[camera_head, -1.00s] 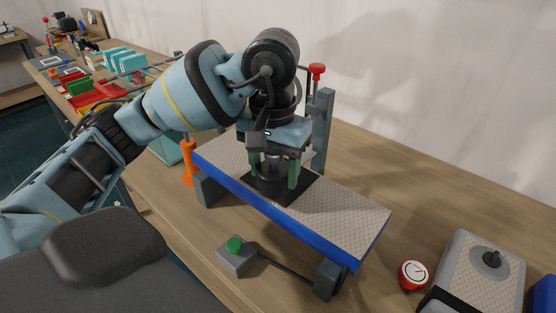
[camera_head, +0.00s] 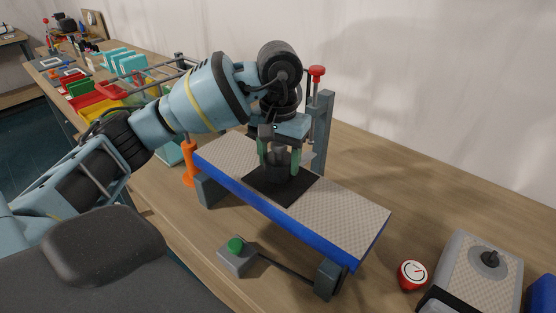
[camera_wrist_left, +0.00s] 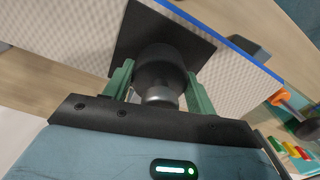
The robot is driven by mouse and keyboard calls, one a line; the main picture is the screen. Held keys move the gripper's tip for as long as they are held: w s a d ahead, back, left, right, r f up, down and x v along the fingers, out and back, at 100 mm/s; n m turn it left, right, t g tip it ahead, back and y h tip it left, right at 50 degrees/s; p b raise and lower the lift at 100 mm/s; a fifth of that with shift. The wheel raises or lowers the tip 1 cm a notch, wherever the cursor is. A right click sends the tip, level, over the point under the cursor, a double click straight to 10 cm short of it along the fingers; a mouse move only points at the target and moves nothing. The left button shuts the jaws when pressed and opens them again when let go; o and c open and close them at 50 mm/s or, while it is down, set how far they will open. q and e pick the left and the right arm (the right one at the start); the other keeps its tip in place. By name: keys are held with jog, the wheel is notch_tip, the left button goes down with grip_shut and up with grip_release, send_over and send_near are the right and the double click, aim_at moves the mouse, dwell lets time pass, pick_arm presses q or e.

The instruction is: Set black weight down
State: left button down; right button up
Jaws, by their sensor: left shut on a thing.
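The black weight (camera_head: 279,172) is a dark cylinder with a grey metal knob. It is over the black square pad (camera_head: 290,193) on the padded track. In the left wrist view the weight (camera_wrist_left: 162,72) sits between the green fingers, over the pad (camera_wrist_left: 197,43). My left gripper (camera_head: 280,160) points down and is shut on the weight's knob. The weight's base is at or close to the pad; I cannot tell whether it touches. My right gripper is not in view.
The grey track (camera_head: 345,215) with a blue edge stands on the wooden table. A grey box with a green button (camera_head: 236,246) is in front. A red dial (camera_head: 412,275) and a grey device (camera_head: 480,270) are at right. A red-topped post (camera_head: 317,72) stands behind.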

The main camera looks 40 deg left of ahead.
pick_arm(q)
jog(key=shift+f, duration=0.45)
